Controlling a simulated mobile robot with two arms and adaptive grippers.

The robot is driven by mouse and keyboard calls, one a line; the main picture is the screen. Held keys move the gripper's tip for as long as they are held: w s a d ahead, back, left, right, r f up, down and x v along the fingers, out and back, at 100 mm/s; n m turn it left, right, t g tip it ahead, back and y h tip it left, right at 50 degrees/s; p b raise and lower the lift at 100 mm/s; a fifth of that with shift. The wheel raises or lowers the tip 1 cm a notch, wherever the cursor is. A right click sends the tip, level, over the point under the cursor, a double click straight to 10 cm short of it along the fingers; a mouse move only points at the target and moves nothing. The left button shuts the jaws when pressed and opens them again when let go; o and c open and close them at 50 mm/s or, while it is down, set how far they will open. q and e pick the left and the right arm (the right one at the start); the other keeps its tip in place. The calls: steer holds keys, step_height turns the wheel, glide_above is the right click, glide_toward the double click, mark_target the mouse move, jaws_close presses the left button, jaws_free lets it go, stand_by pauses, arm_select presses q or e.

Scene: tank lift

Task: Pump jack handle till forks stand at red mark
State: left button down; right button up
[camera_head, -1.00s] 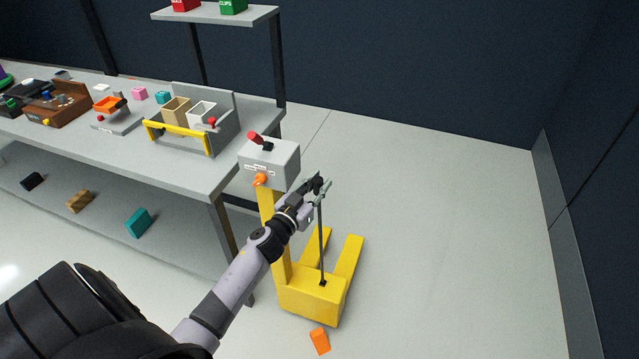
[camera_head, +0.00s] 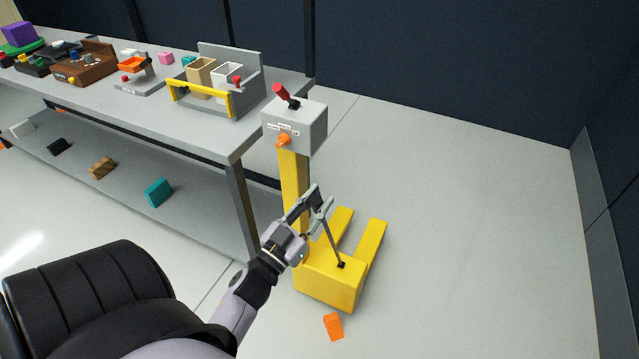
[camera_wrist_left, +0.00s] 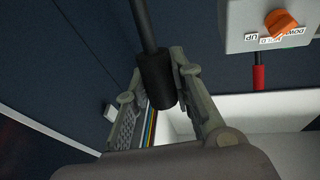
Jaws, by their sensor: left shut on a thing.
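The yellow jack (camera_head: 328,281) stands on the floor with its two forks (camera_head: 369,246) low, pointing away; their exact height is hard to tell. Its thin dark handle (camera_head: 334,243) rises from a pivot on the base and leans left. My left gripper (camera_head: 321,204) is shut on the handle's upper end. In the left wrist view the handle's black grip (camera_wrist_left: 157,80) sits between the fingers. A grey box (camera_head: 297,124) on the yellow post carries a red lever (camera_head: 281,91) and an orange knob (camera_head: 283,140). I cannot make out the red mark. My right gripper is not in view.
A grey workbench (camera_head: 190,135) with trays and a lower shelf stands left of the jack. An orange block (camera_head: 333,326) lies on the floor in front of the base. The floor right of the jack is clear.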

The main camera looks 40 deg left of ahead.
arm_select(q)
steer(key=c, duration=1.4)
jaws_free()
steer(key=shift+f, duration=0.1)
steer(key=shift+c, duration=0.2)
steer(key=shift+o, duration=0.4)
steer(key=v, duration=1.2)
